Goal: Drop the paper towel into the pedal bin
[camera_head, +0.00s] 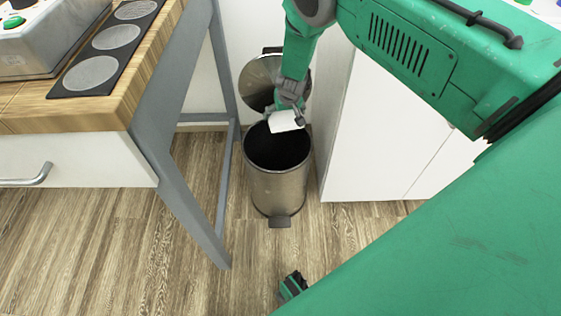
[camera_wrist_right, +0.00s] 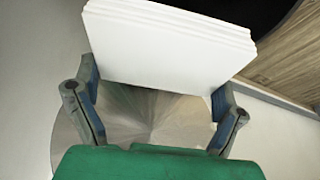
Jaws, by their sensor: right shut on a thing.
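The paper towel (camera_head: 285,121) is a white, folded, flat stack. My right gripper (camera_head: 288,109) is shut on it and holds it above the back part of the bin's mouth. In the right wrist view the layered paper towel (camera_wrist_right: 165,45) lies between the two fingers of the right gripper (camera_wrist_right: 155,88). The pedal bin (camera_head: 278,187) is a upright metal cylinder with a dark open mouth. Its round shiny lid (camera_head: 262,82) stands raised behind the gripper, and its pedal (camera_head: 280,221) is at the front. The bin's inside is too dark to read. My left gripper is not seen.
A wood-topped table (camera_head: 125,95) with a grey frame stands left of the bin, with a black panel of round discs (camera_head: 92,73) on it. A white cabinet (camera_head: 375,135) stands close on the right. Wooden floor (camera_head: 120,245) is open in front.

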